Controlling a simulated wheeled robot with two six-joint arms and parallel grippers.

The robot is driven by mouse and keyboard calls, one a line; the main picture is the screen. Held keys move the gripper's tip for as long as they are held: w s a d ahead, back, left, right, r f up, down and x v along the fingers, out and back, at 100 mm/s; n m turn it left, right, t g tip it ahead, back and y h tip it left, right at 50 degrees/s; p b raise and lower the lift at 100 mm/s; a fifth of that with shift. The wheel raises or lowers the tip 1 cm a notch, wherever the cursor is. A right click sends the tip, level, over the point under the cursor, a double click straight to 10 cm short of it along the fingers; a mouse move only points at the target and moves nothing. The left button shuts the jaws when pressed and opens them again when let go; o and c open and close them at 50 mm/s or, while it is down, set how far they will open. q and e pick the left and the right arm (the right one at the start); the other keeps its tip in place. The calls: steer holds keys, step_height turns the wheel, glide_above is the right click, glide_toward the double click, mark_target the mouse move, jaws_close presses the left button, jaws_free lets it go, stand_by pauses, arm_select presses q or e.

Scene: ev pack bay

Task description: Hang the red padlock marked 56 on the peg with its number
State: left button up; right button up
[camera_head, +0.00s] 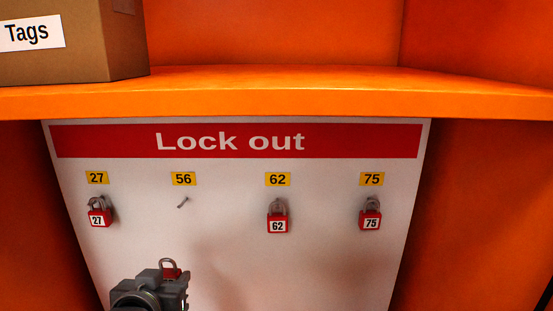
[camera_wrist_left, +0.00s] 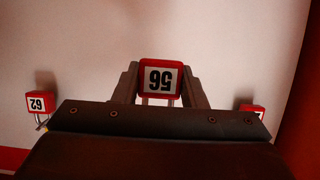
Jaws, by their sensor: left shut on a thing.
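The red padlock marked 56 (camera_wrist_left: 160,76) is between the fingers of my left gripper (camera_wrist_left: 160,88) in the left wrist view, its number upside down there. In the head view the left gripper (camera_head: 168,274) is low on the board, with the padlock's shackle and red top (camera_head: 170,269) showing above it. The gripper is shut on the padlock. The bare peg (camera_head: 183,202) under the yellow 56 label (camera_head: 183,179) is above the gripper and slightly right, apart from the padlock. My right gripper is not in view.
The white Lock out board (camera_head: 236,170) also holds red padlocks 27 (camera_head: 98,217), 62 (camera_head: 277,224) and 75 (camera_head: 371,221) on their pegs. An orange shelf (camera_head: 300,98) juts out above the board, with a Tags box (camera_head: 100,50) at left.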

arm_select(q)
step_height(320, 180, up, 10)
steer(key=p, duration=0.5)
steer(key=shift+d, duration=0.1)
steer(key=r+p, duration=0.2)
steer(key=r, duration=0.1)
steer(key=shift+w, duration=0.35)
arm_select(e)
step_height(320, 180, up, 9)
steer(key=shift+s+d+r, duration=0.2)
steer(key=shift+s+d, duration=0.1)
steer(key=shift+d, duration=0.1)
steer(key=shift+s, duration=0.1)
arm_select(q)
steer(key=b, duration=0.8)
glide_above(173, 275)
step_height(173, 275, down, 4)
steer(key=shift+f, duration=0.1)
steer(key=shift+b, duration=0.35)
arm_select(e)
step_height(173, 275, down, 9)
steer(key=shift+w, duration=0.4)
